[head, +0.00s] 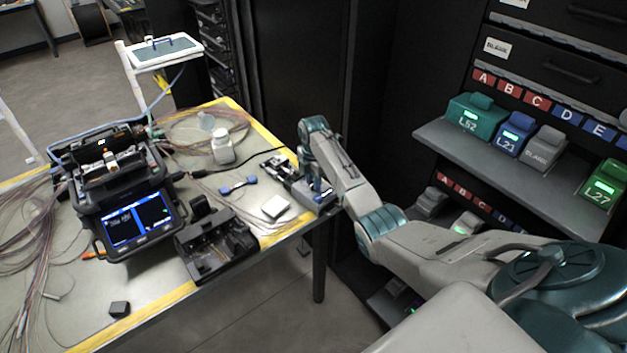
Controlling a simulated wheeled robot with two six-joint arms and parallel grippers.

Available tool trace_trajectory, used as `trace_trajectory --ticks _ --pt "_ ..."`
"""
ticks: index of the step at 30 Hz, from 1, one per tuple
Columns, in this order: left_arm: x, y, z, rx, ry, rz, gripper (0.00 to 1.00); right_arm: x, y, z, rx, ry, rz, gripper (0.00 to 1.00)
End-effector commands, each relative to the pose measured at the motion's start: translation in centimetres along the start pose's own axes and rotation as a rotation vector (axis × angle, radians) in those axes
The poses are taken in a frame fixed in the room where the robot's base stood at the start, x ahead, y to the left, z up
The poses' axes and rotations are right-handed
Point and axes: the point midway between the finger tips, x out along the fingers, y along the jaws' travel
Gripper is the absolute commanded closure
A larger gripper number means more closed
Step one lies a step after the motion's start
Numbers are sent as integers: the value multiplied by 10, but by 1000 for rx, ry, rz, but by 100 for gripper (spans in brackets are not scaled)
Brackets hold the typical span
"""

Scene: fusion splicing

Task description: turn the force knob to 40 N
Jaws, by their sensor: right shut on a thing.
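A small grey-and-black bench device (283,172) sits at the table's right edge. My right arm reaches in from the lower right, and its wrist bends down over the device's near right end. My right gripper (321,190) is at that end, shut on what appears to be the force knob. The knob is mostly hidden by the gripper and too small to make out, so I cannot read its setting. My left gripper is not in view.
A fusion splicer (125,195) with a lit screen stands on the table (150,312) at left. A shelf (440,140) with coloured boxes stands at right.

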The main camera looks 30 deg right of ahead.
Motion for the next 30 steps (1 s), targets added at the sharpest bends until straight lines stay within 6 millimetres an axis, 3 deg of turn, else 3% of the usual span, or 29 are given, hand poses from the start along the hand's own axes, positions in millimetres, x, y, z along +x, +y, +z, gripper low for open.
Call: trace_trajectory --ticks 11,30 --pt "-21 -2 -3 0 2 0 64 -4 0 0 208 0 -1 96" --pt "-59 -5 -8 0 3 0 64 -4 1 0 814 0 1 96"
